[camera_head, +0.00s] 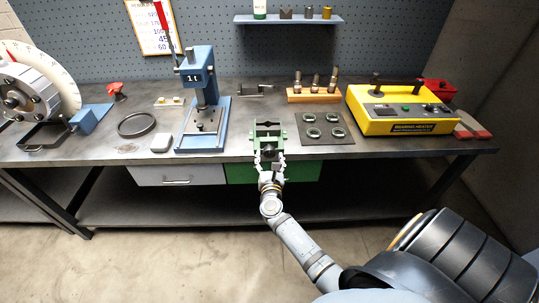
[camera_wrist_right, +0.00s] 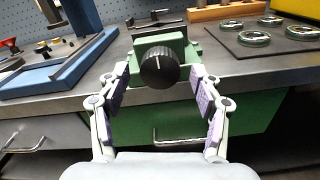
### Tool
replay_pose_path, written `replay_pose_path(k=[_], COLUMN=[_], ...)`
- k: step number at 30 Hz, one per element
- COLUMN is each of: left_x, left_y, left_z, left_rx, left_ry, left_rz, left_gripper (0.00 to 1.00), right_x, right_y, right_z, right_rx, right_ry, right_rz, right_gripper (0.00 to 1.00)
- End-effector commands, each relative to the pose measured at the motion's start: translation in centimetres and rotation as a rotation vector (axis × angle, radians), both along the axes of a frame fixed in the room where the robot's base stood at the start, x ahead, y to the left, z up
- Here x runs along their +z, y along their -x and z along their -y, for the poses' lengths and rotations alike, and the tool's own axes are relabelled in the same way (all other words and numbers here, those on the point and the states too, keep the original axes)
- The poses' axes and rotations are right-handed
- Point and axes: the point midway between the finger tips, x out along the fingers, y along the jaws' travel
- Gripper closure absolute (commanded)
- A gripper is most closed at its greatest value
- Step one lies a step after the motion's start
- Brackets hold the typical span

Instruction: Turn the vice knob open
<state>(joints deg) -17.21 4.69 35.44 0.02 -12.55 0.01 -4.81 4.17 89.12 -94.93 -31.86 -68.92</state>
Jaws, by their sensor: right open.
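The green vice (camera_head: 268,132) sits at the front edge of the bench, right of the blue press. Its black round knob (camera_wrist_right: 159,67) faces me in the right wrist view, with a white line on its face. The vice body (camera_wrist_right: 160,42) shows behind the knob. My right gripper (camera_head: 270,160) is at the front of the vice. In the right wrist view its open fingers (camera_wrist_right: 158,84) stand on either side of the knob, with gaps on both sides. In the head view the gripper mostly hides the knob. My left gripper is in neither view.
A blue press (camera_head: 203,100) stands left of the vice. A dark mat (camera_head: 311,130) with several rings lies to the right, with a yellow bearing heater (camera_head: 400,112) beyond. Drawers with handles (camera_wrist_right: 180,141) sit below the bench edge.

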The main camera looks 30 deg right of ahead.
Motion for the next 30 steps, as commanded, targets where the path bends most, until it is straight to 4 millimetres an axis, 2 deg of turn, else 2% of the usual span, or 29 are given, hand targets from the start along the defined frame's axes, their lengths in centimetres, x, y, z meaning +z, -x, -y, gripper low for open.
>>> replay_pose_path(k=[6, 12, 17, 30], left_x=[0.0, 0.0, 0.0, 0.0], left_y=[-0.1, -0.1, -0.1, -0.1], left_z=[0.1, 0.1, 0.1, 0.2], left_rx=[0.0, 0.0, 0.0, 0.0], left_ry=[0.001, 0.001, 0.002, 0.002], left_rz=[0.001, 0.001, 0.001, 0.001], left_gripper=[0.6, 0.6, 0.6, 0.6], right_x=[-0.2, -0.1, 0.0, 0.0], right_y=[4.8, 7.8, 8.6, 8.6], right_z=[-2.9, -4.7, -5.2, -5.3], right_rx=[-0.002, -0.002, -0.002, -0.001], right_ry=[-0.005, -0.002, -0.002, 0.0], right_rz=[-0.004, -0.001, -0.001, 0.0], right_gripper=[0.35, 0.35, 0.35, 0.35])
